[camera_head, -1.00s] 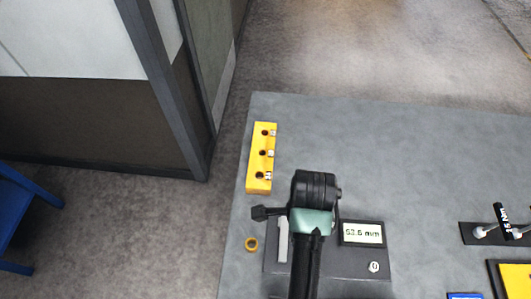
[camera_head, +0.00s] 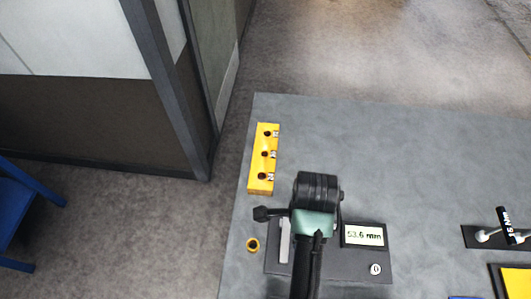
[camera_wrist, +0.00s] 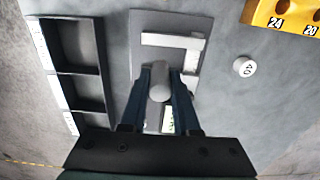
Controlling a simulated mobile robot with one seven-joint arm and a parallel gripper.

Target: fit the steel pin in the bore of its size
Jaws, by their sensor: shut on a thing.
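In the wrist view my gripper (camera_wrist: 161,76) is shut on a grey steel pin (camera_wrist: 160,92), whose rounded end shows between the two dark blue fingers. It is over the dark gauge plate. In the head view my arm hides the fingers and the pin. The yellow block (camera_head: 262,160) with three dark bores lies at the table's far left, apart from my gripper. In the wrist view the block (camera_wrist: 291,12) is cut off at the upper right, and the marks 24 and 20 are readable.
The gauge (camera_head: 347,263) reads 53.6 mm. A brass ring (camera_head: 252,245) lies left of it. A white disc marked 40 (camera_wrist: 245,67) lies beside the gauge. A dark tray with compartments (camera_wrist: 68,73) is at left in the wrist view. The table's far middle is clear.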

